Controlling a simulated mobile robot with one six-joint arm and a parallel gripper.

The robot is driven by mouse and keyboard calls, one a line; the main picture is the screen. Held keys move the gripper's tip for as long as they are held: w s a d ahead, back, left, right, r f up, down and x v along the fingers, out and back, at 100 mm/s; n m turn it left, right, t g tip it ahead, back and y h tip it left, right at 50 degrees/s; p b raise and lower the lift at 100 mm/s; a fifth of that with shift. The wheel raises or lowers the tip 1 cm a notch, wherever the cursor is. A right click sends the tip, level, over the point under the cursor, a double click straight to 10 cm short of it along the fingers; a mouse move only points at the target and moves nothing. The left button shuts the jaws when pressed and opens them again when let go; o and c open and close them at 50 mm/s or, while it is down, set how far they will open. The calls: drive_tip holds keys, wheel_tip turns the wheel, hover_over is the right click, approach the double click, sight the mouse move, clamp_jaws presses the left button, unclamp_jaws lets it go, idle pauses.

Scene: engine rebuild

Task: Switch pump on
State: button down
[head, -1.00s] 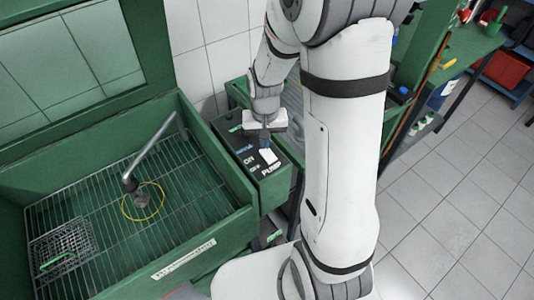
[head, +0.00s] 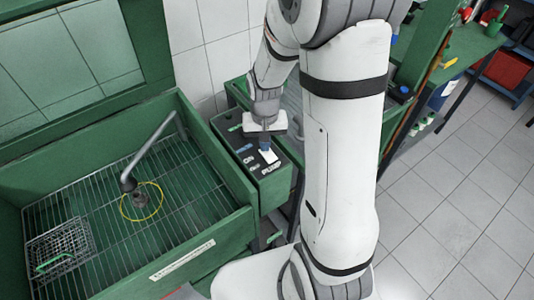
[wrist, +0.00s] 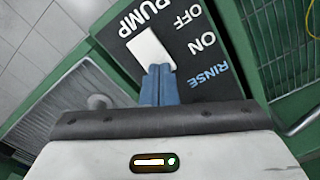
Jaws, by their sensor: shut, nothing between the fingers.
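The black control panel (head: 247,152) sits on a green box beside the wash basin. It bears the words PUMP, OFF, ON and RINSE, which show large in the wrist view (wrist: 200,70). A white rectangular switch piece (head: 269,156) stands on the panel beside the OFF and PUMP words; it also shows in the wrist view (wrist: 150,48). My gripper (head: 265,147) is shut, with its blue fingertips (wrist: 160,70) together at the near edge of the white piece. I cannot tell whether they touch it. The fingers hide part of the panel.
The green wash basin (head: 225,228) with a wire grid lies to the left. It holds a bent spout (head: 150,150), a yellow ring (head: 142,217) and a small wire basket (head: 60,250). A green workbench (head: 465,50) stands at the back right, with open tiled floor before it.

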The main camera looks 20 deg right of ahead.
drive_tip(key=shift+f, duration=0.25)
drive_tip(key=shift+r+p, duration=2.3)
drive_tip(key=shift+r, duration=1.25)
